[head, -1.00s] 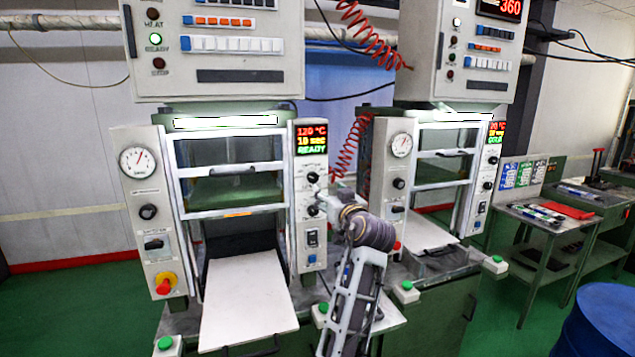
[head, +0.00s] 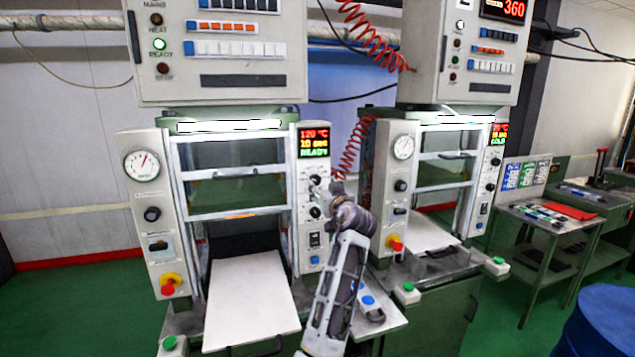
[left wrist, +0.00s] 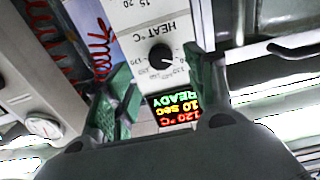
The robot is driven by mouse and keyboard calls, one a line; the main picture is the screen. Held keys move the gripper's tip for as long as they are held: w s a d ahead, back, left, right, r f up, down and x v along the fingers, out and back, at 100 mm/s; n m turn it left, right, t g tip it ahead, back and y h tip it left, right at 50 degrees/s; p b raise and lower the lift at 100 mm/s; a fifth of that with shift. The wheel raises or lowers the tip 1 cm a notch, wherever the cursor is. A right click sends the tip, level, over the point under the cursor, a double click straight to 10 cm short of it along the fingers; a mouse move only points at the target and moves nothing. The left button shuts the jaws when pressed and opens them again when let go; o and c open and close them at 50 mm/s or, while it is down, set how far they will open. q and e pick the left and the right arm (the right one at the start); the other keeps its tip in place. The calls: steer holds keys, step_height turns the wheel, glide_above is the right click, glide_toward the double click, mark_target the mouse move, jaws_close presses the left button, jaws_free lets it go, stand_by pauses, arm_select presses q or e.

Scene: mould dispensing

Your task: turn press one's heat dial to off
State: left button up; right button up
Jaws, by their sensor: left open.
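Press one is the near press on the left, with a control panel whose display (head: 314,142) reads 120 °C, 10 sec and READY. The heat dial (left wrist: 161,57) is a round black knob with a white pointer mark, below the "HEAT °C" lettering in the upside-down left wrist view. In the head view the upper dial (head: 315,180) sits below the display. My left gripper (head: 328,186) is right in front of the panel, beside the dials. In the left wrist view its green fingers (left wrist: 152,78) are spread on either side of the dial, apart from it. My right gripper is out of view.
A second press with its own panel (head: 488,180) stands to the right. A red coiled cable (head: 353,150) hangs between the presses. A white plate (head: 250,295) sticks out in front of press one. A red stop button (head: 168,287) is on its left column.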

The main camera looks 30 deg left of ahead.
mark_target(316, 182)
arm_select(q)
steer(key=p+x, duration=0.1)
steer(key=x, duration=0.3)
steer(key=shift+x, duration=0.75)
steer(key=shift+w+a, duration=0.25)
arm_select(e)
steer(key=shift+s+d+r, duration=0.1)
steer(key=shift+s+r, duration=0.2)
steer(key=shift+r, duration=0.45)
arm_select(q)
steer(key=shift+c, duration=0.4)
steer(key=c, duration=0.9)
steer(key=shift+c, duration=0.3)
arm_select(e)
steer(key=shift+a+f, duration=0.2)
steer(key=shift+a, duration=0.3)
